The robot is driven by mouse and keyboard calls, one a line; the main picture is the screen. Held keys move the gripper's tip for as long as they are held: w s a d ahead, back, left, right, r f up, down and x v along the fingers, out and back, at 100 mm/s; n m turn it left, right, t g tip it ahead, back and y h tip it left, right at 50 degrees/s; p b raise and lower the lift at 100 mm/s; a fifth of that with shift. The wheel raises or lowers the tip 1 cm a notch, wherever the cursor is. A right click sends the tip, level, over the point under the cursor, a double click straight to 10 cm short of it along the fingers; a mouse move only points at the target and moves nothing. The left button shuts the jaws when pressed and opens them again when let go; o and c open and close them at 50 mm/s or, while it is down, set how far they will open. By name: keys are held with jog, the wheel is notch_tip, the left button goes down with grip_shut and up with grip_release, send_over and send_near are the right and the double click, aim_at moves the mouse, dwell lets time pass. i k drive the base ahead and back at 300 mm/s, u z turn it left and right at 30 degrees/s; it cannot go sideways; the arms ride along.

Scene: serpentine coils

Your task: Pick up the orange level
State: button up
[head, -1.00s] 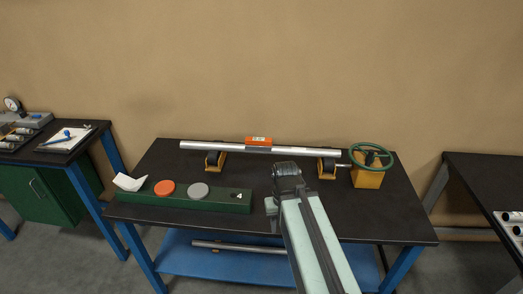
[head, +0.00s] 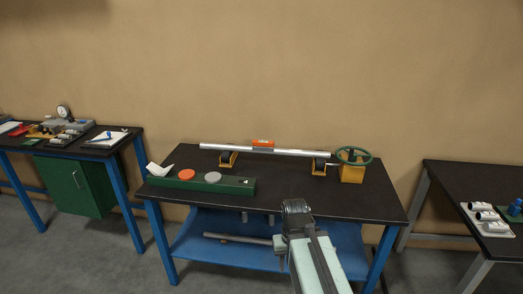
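The orange level (head: 263,143) is a small orange block lying on top of the long silver tube (head: 222,147), near its middle. The tube rests on two yellow roller stands (head: 228,159) at the back of the black table (head: 300,185). My gripper (head: 296,207) is at the table's front edge, in front of the level and a little right of it, well apart from it. My arm reaches in from the bottom. The fingertips are too small and dark to tell whether they are open or shut.
A green tray (head: 205,182) with an orange disc, a grey disc and white paper lies at the table's front left. A yellow block with a green handwheel (head: 353,156) stands at the right end. Side tables flank both sides. The table's middle is clear.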

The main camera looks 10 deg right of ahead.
aim_at(257, 145)
jog(key=u, duration=0.3)
jog(key=i, duration=1.05)
jog(key=u, duration=0.7)
jog(key=i, duration=1)
jog(key=u, duration=0.2)
